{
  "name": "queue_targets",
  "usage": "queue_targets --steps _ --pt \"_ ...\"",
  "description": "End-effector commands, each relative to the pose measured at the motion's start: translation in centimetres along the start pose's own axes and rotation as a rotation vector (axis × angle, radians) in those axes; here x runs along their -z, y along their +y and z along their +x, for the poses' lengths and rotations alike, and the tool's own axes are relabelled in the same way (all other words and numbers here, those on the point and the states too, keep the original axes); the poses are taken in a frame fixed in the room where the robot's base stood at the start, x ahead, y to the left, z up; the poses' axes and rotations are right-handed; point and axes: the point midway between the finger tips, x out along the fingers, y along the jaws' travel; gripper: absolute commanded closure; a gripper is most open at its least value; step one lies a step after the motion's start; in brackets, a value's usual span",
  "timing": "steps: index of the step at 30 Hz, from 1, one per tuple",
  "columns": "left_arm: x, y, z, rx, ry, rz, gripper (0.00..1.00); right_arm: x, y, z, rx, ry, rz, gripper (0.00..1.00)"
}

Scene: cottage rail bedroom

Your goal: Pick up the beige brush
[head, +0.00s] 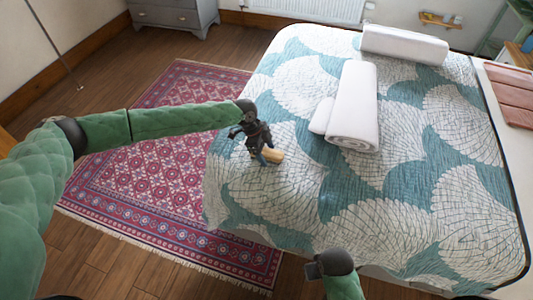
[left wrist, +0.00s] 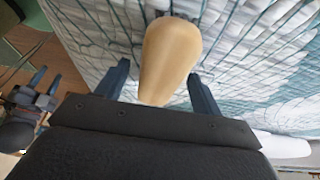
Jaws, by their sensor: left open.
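The beige brush (head: 274,155) lies on the patterned quilt near the bed's left edge. Its smooth, rounded beige body (left wrist: 170,52) fills the upper middle of the left wrist view. My left gripper (head: 264,158) is right over it, pointing down. In the left wrist view the two blue fingers of the left gripper (left wrist: 160,80) are apart, one on each side of the brush, with gaps visible. The brush's near end is close to the palm in that picture. My right gripper (head: 314,268) is low in the head view, away from the brush; its fingers (left wrist: 46,82) look spread in the left wrist view.
The bed's teal and white quilt (head: 285,205) is bare around the brush. A rolled white towel (head: 355,105) lies beyond it to the right, with another (head: 405,45) further back. A red rug (head: 150,175) covers the floor left of the bed.

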Motion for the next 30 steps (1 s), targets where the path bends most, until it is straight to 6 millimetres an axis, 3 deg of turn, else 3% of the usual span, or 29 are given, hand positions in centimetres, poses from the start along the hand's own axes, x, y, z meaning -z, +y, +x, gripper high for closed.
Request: queue_targets --steps 30 --pt "-0.15 0.0 0.8 0.001 0.0 0.001 0.33 -0.19 0.07 0.56 -0.001 -0.003 -0.001 0.64"
